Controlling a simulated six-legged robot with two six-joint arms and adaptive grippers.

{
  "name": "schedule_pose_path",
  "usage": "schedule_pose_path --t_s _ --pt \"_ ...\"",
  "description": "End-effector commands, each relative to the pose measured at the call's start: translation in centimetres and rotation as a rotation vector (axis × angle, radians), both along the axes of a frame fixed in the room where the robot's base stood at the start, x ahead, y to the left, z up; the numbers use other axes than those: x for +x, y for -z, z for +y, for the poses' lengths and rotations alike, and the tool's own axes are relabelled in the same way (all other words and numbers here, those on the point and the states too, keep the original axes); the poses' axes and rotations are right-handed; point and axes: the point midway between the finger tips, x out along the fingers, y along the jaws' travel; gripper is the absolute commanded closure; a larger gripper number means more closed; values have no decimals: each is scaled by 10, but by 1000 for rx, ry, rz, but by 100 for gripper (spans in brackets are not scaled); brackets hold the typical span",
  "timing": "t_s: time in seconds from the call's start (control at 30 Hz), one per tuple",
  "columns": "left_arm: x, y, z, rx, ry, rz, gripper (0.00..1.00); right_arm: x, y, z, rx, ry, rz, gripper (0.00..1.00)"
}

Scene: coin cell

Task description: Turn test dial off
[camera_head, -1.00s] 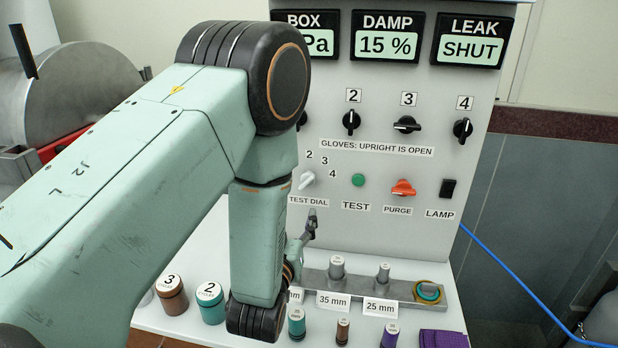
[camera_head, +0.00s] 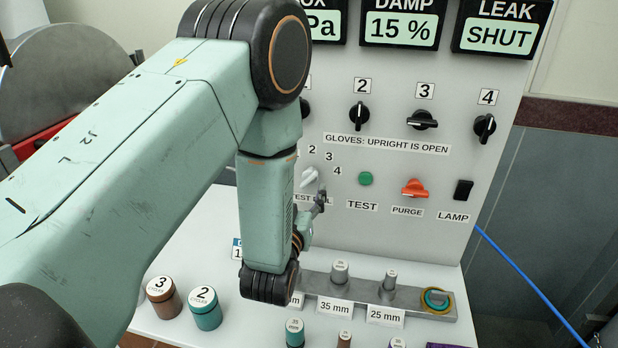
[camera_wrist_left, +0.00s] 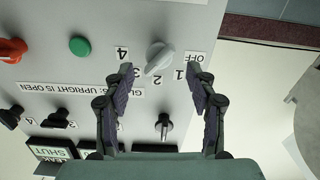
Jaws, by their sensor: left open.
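The test dial is a light grey knob (camera_head: 310,178) on the upright panel, with the numbers 2, 3 and 4 showing around it. My left gripper (camera_head: 319,200) is close to the dial and partly hides it and its label. In the left wrist view the dial (camera_wrist_left: 159,58) lies beyond and between the open fingers of my left gripper (camera_wrist_left: 161,85). The fingers appear apart from the dial. My right gripper is not in view.
A green test button (camera_head: 366,179), an orange purge knob (camera_head: 414,188) and a black lamp switch (camera_head: 463,190) sit right of the dial. Black glove knobs (camera_head: 422,119) are above. A metal rail (camera_head: 318,283) and capped jars (camera_head: 205,308) stand below.

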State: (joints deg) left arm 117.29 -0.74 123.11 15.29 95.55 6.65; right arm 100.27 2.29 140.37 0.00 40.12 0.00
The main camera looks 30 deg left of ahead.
Motion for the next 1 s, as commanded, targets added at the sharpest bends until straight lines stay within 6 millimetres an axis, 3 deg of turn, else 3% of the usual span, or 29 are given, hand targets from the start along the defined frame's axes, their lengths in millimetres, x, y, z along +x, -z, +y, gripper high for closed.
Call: schedule_pose_path --t_s 0.3,0.7,1.0 --pt "42 0 11 -1 0 -1 43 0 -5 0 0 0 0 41" --pt "52 0 13 0 0 0 43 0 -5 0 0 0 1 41" --pt "52 0 13 0 1 0 68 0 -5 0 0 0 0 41"
